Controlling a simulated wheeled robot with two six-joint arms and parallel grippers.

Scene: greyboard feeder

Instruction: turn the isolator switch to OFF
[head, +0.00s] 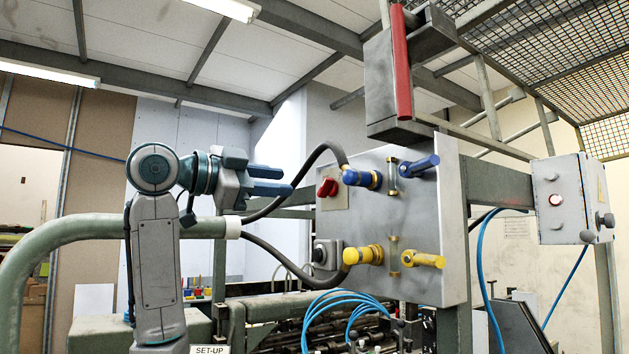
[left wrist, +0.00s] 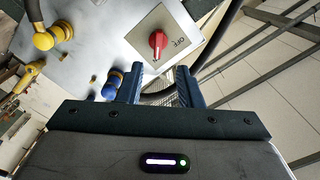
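The isolator switch (head: 327,187) is a red rotary knob on a pale square plate, at the upper left of the grey panel in the head view. In the left wrist view the red knob (left wrist: 158,43) is seen close, with the printed word OFF to its right. Its bar stands roughly upright in that picture, not pointing at OFF. My left gripper (head: 290,181) is open and empty, left of the knob and apart from it. In the left wrist view its two fingers (left wrist: 158,85) are spread, below the knob in the picture. My right gripper is not in view.
The grey panel (head: 415,278) also carries blue fittings (head: 362,179) and yellow fittings (head: 363,255) near the knob. A dark hose (head: 325,148) arches from the blue fitting past my left gripper. A red bar (head: 401,62) stands above the panel.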

